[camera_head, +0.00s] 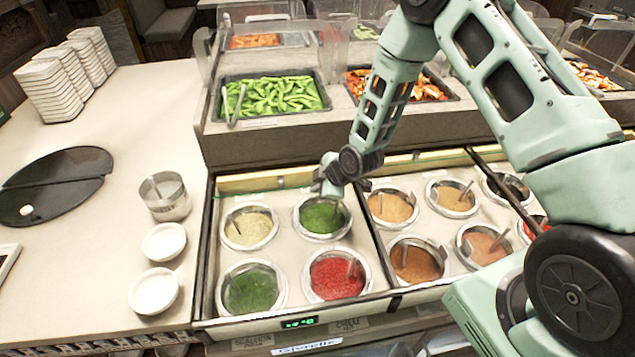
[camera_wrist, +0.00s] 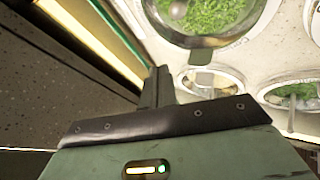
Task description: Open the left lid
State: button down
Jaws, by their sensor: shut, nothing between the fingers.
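The left section of the sauce station (camera_head: 213,250) has a pale frame around wells of green, tan and red sauce. A thin green line (camera_head: 250,192) runs along its back edge; I cannot tell whether it is the edge of a clear left lid. In the wrist view the narrow dark fingers (camera_wrist: 158,82) are shut and empty, beside the pale top and close to a green and yellow edge (camera_wrist: 112,38). Contact is unclear.
A raised counter with a tray of green pods (camera_head: 275,95) and tongs stands behind the wells. The right section (camera_head: 430,220) holds more sauces with spoons. A metal cup (camera_head: 166,198), white bowls (camera_head: 163,242) and stacked plates (camera_head: 62,85) stand on the left counter.

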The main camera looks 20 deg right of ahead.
aim_at(311, 177)
jog(key=shift+w, duration=0.15)
jog(key=w, duration=0.1)
jog(key=w+b, duration=0.2)
jog(key=shift+w+d+f, duration=0.15)
jog(key=shift+w+d, duration=0.2)
jog(key=shift+w, duration=0.05)
jog(key=shift+w+d, duration=0.1)
jog(key=shift+w, duration=0.25)
jog(key=shift+r, duration=0.2)
